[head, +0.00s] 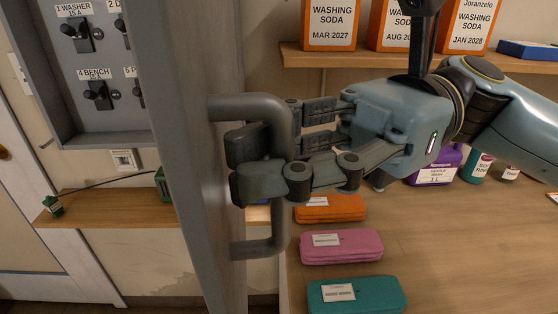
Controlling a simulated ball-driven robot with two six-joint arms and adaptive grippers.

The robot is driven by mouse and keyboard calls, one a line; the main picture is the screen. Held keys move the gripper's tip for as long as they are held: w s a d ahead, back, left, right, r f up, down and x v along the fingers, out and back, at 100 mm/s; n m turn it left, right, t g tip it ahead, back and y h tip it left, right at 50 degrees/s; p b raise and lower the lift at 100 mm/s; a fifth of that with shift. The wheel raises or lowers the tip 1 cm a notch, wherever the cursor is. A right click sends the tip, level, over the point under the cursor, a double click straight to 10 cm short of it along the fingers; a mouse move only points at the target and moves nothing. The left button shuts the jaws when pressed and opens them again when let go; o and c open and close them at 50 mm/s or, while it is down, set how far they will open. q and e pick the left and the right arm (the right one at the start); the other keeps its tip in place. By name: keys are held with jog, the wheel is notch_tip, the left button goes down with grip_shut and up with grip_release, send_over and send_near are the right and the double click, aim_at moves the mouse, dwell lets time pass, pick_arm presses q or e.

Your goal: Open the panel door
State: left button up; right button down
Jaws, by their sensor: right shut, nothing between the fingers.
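The panel door (186,200) is a tall grey slab seen nearly edge-on, standing out from the grey electrical panel (95,60). The panel's inside shows labelled black switches to the left of the door, so the door stands open. A grey U-shaped handle (270,245) is on the door's right face. My right gripper (247,165) comes in from the right at the handle, its fingers across the upright bar and their tips near the door face. Its fingers are shut with nothing gripped between them; they hide the bar's middle. My left gripper is out of view.
A wooden counter (460,260) at right holds orange, pink (342,246) and teal (356,294) cases. Behind it, a shelf (350,57) carries washing soda boxes (331,24). A low wooden ledge (105,208) with a cable lies left of the door.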

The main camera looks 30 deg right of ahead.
jog(key=shift+w, duration=0.1)
jog(key=c, duration=1.6)
grip_release()
jog(key=shift+w, duration=0.15)
